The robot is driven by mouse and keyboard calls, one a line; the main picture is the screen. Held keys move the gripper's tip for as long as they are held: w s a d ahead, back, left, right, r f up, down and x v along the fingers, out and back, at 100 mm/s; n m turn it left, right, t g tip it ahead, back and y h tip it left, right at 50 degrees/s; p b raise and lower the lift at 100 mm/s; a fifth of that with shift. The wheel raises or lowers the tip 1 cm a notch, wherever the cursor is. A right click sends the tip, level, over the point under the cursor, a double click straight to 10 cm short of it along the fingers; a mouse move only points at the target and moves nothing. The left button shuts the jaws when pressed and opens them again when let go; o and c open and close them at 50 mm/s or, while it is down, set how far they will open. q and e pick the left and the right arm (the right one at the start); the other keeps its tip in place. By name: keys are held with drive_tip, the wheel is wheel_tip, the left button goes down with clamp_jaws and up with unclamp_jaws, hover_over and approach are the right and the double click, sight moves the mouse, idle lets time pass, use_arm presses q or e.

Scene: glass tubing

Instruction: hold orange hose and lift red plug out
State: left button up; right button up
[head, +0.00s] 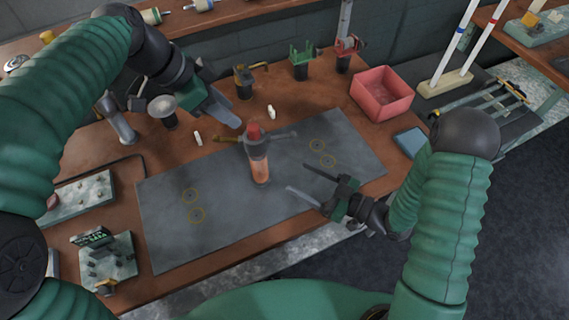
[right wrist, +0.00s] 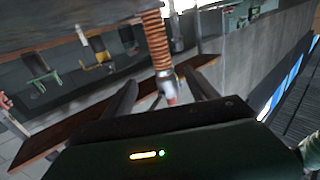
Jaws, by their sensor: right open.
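The orange hose (head: 260,171) stands upright on the grey mat, with a dark collar around its upper part. The red plug (head: 253,131) sits at its top.
The grey mat (head: 165,235) bears several yellow rings and is mostly clear. A red bin (head: 382,94) stands at the back right. Small white pieces (head: 271,112) lie behind the hose. Fixtures (head: 301,62) line the back, and metal plates with parts (head: 107,262) lie at the left.

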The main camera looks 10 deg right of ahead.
sight(266, 160)
drive_tip(key=x, duration=1.7)
drive_tip(key=shift+a, duration=0.4)
drive_tip(key=shift+s+d, duration=0.1)
drive_tip(key=shift+d, duration=0.35)
drive_tip(key=c, duration=0.7)
drive_tip(key=shift+r, duration=0.1)
drive_tip(key=shift+c, duration=1.3)
use_arm(q)
drive_tip(key=shift+a, duration=0.5)
use_arm(e)
drive_tip(key=shift+a, duration=0.45)
clamp_jaws()
use_arm(q)
drive_tip(key=shift+o, duration=0.3)
drive_tip(key=shift+d, duration=0.2)
use_arm(e)
drive_tip(key=shift+d, duration=0.2)
